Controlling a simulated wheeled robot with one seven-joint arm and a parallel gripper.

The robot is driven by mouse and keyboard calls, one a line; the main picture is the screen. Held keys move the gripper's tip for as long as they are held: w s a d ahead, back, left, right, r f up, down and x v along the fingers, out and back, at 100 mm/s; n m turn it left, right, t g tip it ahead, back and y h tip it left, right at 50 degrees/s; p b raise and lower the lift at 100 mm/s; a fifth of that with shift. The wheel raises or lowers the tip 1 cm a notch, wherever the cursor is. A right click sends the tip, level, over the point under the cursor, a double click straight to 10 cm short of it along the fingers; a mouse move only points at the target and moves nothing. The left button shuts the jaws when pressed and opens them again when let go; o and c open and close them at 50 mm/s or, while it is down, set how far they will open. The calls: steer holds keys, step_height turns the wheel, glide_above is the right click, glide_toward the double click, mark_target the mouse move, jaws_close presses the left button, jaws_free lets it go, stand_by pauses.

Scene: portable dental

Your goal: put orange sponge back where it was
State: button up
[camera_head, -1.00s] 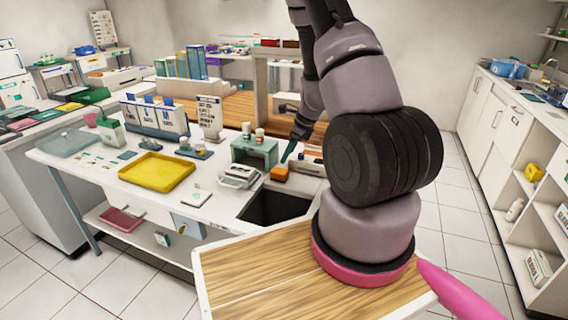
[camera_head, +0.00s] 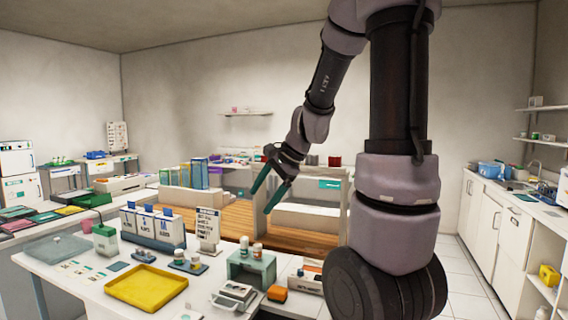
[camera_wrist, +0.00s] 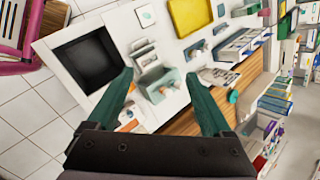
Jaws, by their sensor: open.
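The orange sponge (camera_head: 277,293) lies on the white table near its right end, beside a small grey-white device and in front of the green stand. In the wrist view a small orange patch beside the left finger is likely the sponge (camera_wrist: 130,114), partly hidden. My gripper (camera_head: 262,204) is raised above the table and well clear of the sponge. Its green fingers are apart with nothing between them, as the wrist view also shows (camera_wrist: 160,76).
The green stand (camera_head: 251,267) holds small bottles. A yellow tray (camera_head: 147,288) and a sign card (camera_head: 208,229) stand to the left. A dark square opening (camera_wrist: 88,62) is in the tabletop. A wooden-topped counter (camera_head: 300,235) lies behind the table.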

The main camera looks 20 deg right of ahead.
steer(key=s+r+n+t+h, duration=0.2)
steer(key=s+r+n, duration=0.8)
steer(key=s, duration=0.5)
steer(key=shift+s+a+r+t+h, duration=0.2)
steer(key=shift+a+r+t+h, duration=0.15)
steer(key=shift+r+h, duration=0.2)
